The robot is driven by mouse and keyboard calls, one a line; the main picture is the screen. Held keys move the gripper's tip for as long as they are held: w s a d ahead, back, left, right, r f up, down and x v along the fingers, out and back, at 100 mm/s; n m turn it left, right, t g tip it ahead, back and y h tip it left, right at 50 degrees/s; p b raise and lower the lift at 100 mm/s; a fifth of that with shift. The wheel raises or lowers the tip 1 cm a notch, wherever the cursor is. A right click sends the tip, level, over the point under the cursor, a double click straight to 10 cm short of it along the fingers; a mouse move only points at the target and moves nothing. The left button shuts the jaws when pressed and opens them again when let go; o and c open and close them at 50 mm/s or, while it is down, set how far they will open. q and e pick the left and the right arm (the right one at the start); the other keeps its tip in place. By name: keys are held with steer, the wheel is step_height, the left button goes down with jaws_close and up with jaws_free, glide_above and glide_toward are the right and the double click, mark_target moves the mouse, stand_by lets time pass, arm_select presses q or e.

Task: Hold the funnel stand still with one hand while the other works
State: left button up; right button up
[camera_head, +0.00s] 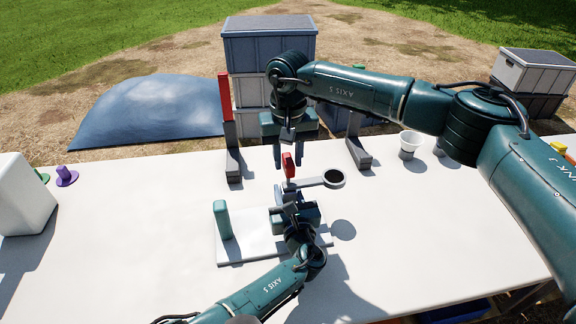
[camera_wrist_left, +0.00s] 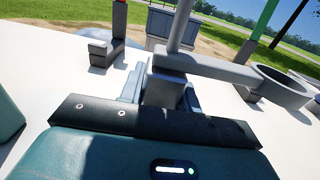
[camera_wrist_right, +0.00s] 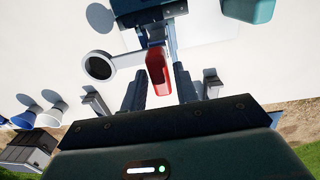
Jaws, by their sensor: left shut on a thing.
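The funnel stand has a white base plate (camera_head: 245,250), a grey arm with a ring (camera_head: 334,178) and a red knob (camera_head: 288,165). A teal post (camera_head: 222,220) rises at the left of the plate. My left gripper (camera_head: 290,208) is shut on the grey block of the stand (camera_wrist_left: 165,88), below the ring arm. My right gripper (camera_head: 292,150) points down above the stand from behind. In the right wrist view its fingers are apart, with the red knob (camera_wrist_right: 157,68) between them in the picture; contact cannot be told.
Pale funnel-like cups (camera_head: 410,145) stand right of the stand. Grey brackets (camera_head: 233,165) (camera_head: 358,152) stand at the table's back edge. A white box (camera_head: 22,195) and a purple piece (camera_head: 66,176) are at the left. The front of the white table (camera_head: 430,240) is clear.

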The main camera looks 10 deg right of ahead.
mark_target(289, 160)
steer(key=o, duration=0.3)
step_height(289, 160, up, 12)
stand_by(0.6)
arm_select(q)
steer(key=o, duration=1.2)
steer(key=shift+o, duration=0.2)
arm_select(e)
steer(key=shift+s, duration=0.1)
